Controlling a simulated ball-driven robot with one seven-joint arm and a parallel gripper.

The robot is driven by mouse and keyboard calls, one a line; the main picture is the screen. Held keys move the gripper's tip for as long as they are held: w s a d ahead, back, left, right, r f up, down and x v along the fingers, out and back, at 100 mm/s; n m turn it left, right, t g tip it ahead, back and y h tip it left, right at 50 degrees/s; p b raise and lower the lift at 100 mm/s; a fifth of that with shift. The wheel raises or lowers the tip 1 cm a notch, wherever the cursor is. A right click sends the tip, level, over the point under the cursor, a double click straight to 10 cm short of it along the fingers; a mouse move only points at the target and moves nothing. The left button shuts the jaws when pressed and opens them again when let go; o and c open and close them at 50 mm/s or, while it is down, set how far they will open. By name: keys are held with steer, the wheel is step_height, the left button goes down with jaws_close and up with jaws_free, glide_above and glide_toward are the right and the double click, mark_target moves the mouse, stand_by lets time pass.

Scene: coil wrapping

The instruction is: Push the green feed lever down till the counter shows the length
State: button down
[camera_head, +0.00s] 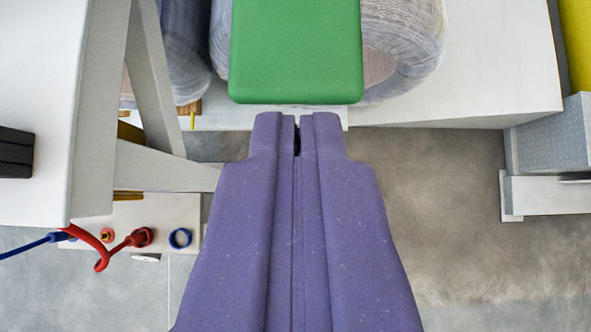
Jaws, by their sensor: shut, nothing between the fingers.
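A green block-shaped part (296,50), which looks like the feed lever, shows at the top middle of the view. Its upper end runs out of the picture. My purple gripper (297,122) is shut with nothing between its fingers. Its fingertips are just below the lower edge of the green part in the picture. I cannot tell whether they touch it. No counter shows in this view.
Wrapped coils (405,45) lie behind the green part on a white surface (490,80). A white frame (95,110) stands at left. A panel (185,212) with red and blue fittings is at lower left. A grey box (555,140) is at right. Floor shows at lower right.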

steer(key=v, duration=0.6)
steer(key=shift+w+r+p, duration=0.25)
steer(key=shift+w+p, duration=0.05)
stand_by(0.3)
steer(key=w+a+r+t+b, duration=0.2)
steer(key=w+a+t+b, duration=0.1)
steer(key=a+b, duration=0.3)
steer(key=w+a+r+t+b, duration=0.3)
steer(key=a+b, duration=0.3)
steer(key=b, duration=0.4)
steer(key=shift+w+a+t+b, duration=0.3)
steer(key=shift+w+a, duration=0.1)
steer(key=shift+w, duration=0.3)
steer(key=shift+r, duration=0.1)
